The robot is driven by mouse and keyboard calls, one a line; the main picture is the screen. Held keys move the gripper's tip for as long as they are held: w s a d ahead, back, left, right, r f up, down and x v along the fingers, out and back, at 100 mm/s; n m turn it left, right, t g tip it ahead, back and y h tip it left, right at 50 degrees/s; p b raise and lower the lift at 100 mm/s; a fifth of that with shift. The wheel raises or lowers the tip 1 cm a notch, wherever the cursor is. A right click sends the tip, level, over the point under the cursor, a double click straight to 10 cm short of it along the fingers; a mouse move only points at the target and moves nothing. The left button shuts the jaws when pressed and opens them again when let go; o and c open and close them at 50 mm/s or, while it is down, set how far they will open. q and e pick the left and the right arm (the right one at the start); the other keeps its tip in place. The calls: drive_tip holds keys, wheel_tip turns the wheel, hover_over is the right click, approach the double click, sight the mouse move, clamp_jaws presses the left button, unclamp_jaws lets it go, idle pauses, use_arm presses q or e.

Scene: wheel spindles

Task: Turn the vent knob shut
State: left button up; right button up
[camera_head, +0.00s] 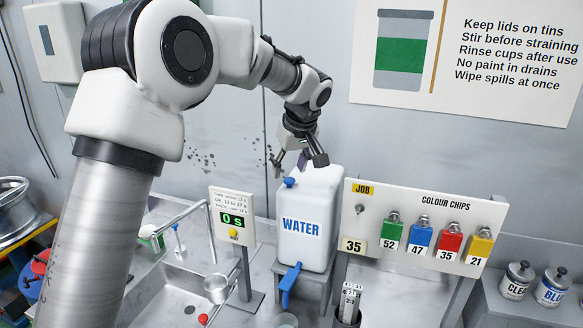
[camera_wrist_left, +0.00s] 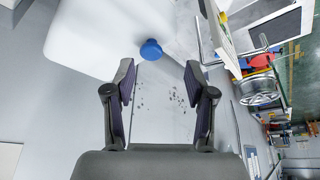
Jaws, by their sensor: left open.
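The vent knob (camera_head: 290,182) is a small blue cap on the upper left of the white water container (camera_head: 308,228). In the left wrist view the blue knob (camera_wrist_left: 151,49) shows just beyond the fingertips, between their lines and nearer the left finger. My left gripper (camera_head: 299,161) is open and empty, pointing down just above the container's top. Its two fingers also show spread apart in the left wrist view (camera_wrist_left: 159,75). The fingers look clear of the knob. I cannot tell the knob's turned position. My right gripper is out of view.
The container stands on a grey stand, with a blue tap (camera_head: 289,280) at its lower front. A timer post (camera_head: 232,222) reading 0 s stands to its left, by the sink (camera_head: 170,295). The colour chip board (camera_head: 420,215) stands close on the right.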

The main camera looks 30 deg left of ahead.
sight(289, 179)
use_arm(q)
drive_tip(key=w+f, duration=0.1)
drive_tip(key=f, duration=0.1)
drive_tip(key=w+a+f, duration=0.1)
drive_tip(key=w+f, duration=0.1)
drive_tip(key=shift+f+p, duration=0.1)
drive_tip(key=shift+p, duration=0.2)
drive_tip(key=shift+w+f, duration=0.15)
drive_tip(key=shift+w, duration=0.15)
drive_tip(key=shift+s, duration=0.25)
drive_tip(key=c, duration=0.4)
drive_tip(key=shift+s+r, duration=0.45)
drive_tip(key=shift+s, duration=0.05)
drive_tip(key=c, duration=0.6)
drive_tip(key=shift+a, duration=0.1)
clamp_jaws()
drive_tip(key=shift+w, duration=0.1)
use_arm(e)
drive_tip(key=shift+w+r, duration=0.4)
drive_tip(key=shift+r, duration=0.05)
